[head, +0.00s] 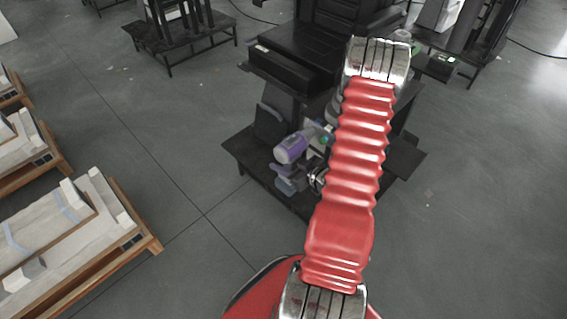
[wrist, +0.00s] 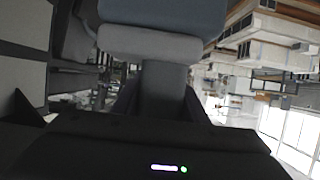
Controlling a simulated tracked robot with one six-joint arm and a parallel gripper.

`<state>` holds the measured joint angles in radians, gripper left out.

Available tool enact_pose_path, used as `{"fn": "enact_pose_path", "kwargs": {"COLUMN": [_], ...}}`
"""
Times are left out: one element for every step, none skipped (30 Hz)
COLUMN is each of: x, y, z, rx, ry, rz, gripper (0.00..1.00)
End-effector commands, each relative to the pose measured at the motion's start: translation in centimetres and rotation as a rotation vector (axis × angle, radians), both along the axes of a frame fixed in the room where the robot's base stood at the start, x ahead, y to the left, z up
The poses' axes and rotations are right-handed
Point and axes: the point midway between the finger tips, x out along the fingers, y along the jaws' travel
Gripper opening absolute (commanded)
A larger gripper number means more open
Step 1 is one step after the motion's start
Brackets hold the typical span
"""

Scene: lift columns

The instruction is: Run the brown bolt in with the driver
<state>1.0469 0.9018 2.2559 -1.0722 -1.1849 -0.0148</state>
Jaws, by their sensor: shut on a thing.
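The driver (head: 291,150), with a purple and grey body, shows in the head view just left of my red arm, in front of the dark column stand. In the wrist view its blue-grey body (wrist: 150,40) fills the top of the picture, and its grey grip runs down between the fingers. My gripper (wrist: 163,98) is shut on this grip. In the head view my arm partly covers the area around the driver's right end. I cannot make out the brown bolt in either view, nor whether the driver touches anything.
A dark column stand (head: 275,72) with a low base plate (head: 240,150) stands around the driver. Wooden pallets with pale blocks (head: 75,235) lie at the left. More dark stands (head: 180,40) are at the back. The grey floor (head: 470,190) at the right is clear.

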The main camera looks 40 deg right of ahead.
Motion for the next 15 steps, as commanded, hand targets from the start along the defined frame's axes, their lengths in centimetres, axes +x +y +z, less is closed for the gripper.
{"fn": "enact_pose_path", "kwargs": {"x": [0.1, 0.1, 0.1, 0.1, 0.1, 0.1, 0.1, 0.1, 0.1, 0.1, 0.1, 0.1, 0.1, 0.1, 0.1], "y": [-0.4, -0.3, -0.2, -0.1, 0.0, 0.2, 0.3, 0.4, 0.6, 0.8, 0.9, 1.1, 1.2, 1.4, 1.5], "z": [0.2, 0.2, 0.2, 0.2, 0.2, 0.2, 0.2, 0.2, 0.2, 0.2, 0.2, 0.2, 0.2, 0.2, 0.2], "rx": [-0.002, -0.002, -0.002, -0.002, -0.002, -0.002, -0.002, -0.002, -0.001, -0.001, -0.001, -0.001, -0.001, -0.001, -0.002], "ry": [-0.005, -0.005, -0.005, -0.005, -0.005, -0.005, -0.005, -0.005, -0.005, -0.005, -0.005, -0.005, -0.005, -0.005, -0.004], "rz": [-0.008, -0.008, -0.008, -0.008, -0.008, -0.008, -0.007, -0.007, -0.006, -0.005, -0.005, -0.004, -0.003, -0.003, -0.002], "gripper": [0.00, 0.00, 0.00, 0.00, 0.00, 0.00, 0.00, 0.00, 0.00, 0.00, 0.00, 0.00, 0.00, 0.00, 0.00]}}
